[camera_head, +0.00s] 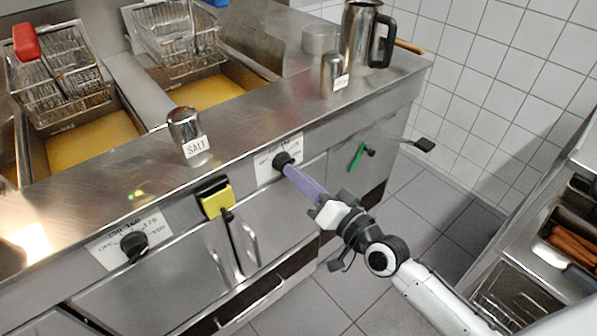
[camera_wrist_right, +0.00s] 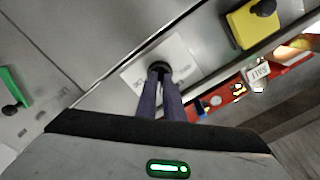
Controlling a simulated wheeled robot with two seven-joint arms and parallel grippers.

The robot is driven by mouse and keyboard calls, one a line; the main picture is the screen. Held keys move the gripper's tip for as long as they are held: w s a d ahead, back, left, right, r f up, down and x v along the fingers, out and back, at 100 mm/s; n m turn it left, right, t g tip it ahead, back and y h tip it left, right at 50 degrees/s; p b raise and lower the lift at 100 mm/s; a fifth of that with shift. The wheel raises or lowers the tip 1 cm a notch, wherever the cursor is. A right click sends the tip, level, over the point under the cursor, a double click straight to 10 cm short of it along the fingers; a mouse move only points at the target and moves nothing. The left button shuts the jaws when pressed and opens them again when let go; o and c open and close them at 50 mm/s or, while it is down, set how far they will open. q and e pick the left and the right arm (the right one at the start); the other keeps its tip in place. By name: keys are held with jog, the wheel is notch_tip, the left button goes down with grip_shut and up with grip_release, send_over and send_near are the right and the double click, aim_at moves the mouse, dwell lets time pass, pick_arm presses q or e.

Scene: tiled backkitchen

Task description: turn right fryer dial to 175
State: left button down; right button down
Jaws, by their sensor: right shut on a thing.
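The right fryer dial (camera_head: 281,159) is a black knob on a white label plate (camera_head: 265,171) on the steel front panel. My right gripper (camera_head: 288,168) reaches it from the lower right, its long purple fingers shut on the dial. The right wrist view also shows the dial (camera_wrist_right: 159,67) between the tips of the right gripper (camera_wrist_right: 160,76), in front of the white plate. The fingers hide part of the plate, and I cannot read which mark the dial points to. My left gripper is not in view.
The left fryer dial (camera_head: 134,244) is on the same panel. A salt shaker (camera_head: 188,138) stands on the ledge above. The tiled floor (camera_head: 385,290) has free room.

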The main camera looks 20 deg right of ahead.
jog(key=shift+m, duration=1.6)
jog(key=c, duration=1.9)
grip_release()
jog(key=shift+o, duration=0.2)
jog(key=v, duration=1)
jog(key=shift+s, duration=0.15)
